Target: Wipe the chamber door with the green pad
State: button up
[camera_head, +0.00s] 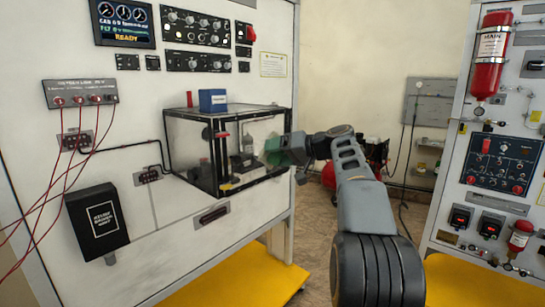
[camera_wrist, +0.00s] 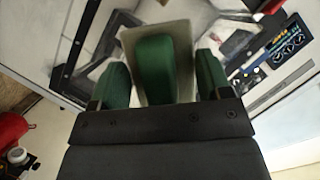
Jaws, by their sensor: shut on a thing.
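The chamber (camera_head: 205,150) is a clear-walled box with a black frame, fixed to the white panel. Its clear right-hand face (camera_head: 255,135) is toward my gripper (camera_head: 285,151); I cannot tell for certain which face is the door. My gripper is shut on the green pad (camera_head: 272,151), which is at the right end of that face. In the wrist view, the pad (camera_wrist: 155,68) shows as a green block on a pale plate between the two green fingers of my gripper (camera_wrist: 160,72). Whether the pad touches the chamber is unclear.
A blue box (camera_head: 212,100) sits on the chamber's top. Red cables (camera_head: 65,150) hang at the left, above a black box (camera_head: 97,222). A second panel with a red cylinder (camera_head: 490,55) stands at the right. Open floor (camera_head: 315,232) lies between the panels.

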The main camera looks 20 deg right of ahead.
jog(key=shift+s+d, duration=0.1)
jog(key=shift+s, duration=0.15)
jog(key=shift+s+d+b, duration=0.3)
jog(key=shift+s+b, duration=0.1)
jog(key=shift+s, duration=0.25)
jog(key=shift+s+d+b, duration=0.3)
jog(key=shift+s+b, duration=0.05)
jog(key=shift+s, duration=0.25)
